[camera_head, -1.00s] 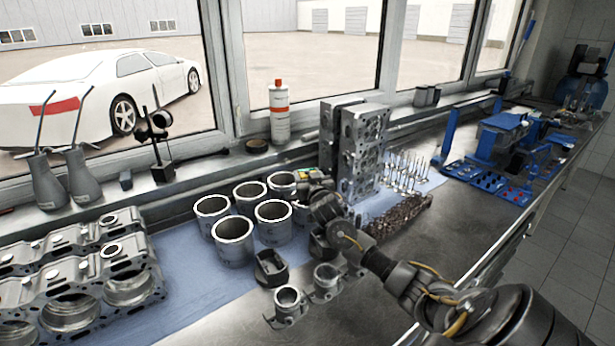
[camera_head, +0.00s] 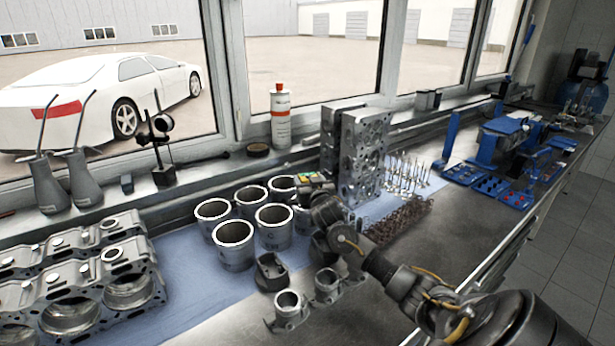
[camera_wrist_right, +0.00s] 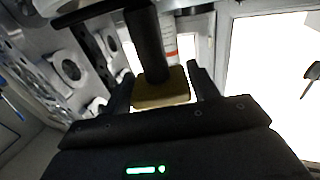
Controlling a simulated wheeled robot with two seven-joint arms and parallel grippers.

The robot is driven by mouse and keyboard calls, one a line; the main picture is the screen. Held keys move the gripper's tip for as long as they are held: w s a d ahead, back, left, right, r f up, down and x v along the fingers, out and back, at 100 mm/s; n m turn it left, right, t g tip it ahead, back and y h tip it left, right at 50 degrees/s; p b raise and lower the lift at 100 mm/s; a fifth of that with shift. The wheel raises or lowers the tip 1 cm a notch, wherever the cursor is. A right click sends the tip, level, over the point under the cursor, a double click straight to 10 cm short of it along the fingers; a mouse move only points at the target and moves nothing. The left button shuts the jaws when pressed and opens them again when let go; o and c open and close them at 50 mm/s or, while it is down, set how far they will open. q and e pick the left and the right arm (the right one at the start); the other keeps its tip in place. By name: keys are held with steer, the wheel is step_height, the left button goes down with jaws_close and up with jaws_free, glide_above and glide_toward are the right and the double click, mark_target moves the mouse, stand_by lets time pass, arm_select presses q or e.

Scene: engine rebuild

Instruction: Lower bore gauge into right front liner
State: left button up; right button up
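Several grey cylinder liners stand upright in two rows on the blue mat (camera_head: 196,280). The right front liner (camera_head: 301,222) is mostly hidden behind my right arm; only a sliver of its left side shows. My right gripper (camera_head: 318,190) is over that end of the rows, its fingertips hard to make out there. In the right wrist view, its fingers (camera_wrist_right: 162,88) close on the sides of a yellowish block with a dark cylinder above it, apparently the bore gauge (camera_wrist_right: 162,92). The gauge's lower end and the liner's opening are hidden. My left gripper is not in view.
A dark block (camera_head: 271,272) and pistons with rods (camera_head: 289,306) lie in front of the liners. The engine block (camera_head: 75,280) is at left. Cylinder heads (camera_head: 360,155) stand close behind my right gripper, with valves (camera_head: 408,175) to their right. A bottle (camera_head: 281,115) stands on the sill.

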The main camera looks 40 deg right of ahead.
steer(key=o, duration=0.4)
steer(key=shift+f, duration=0.1)
steer(key=b+v, duration=0.2)
steer(key=v, duration=0.9)
steer(key=shift+b, duration=0.4)
steer(key=shift+w, duration=0.15)
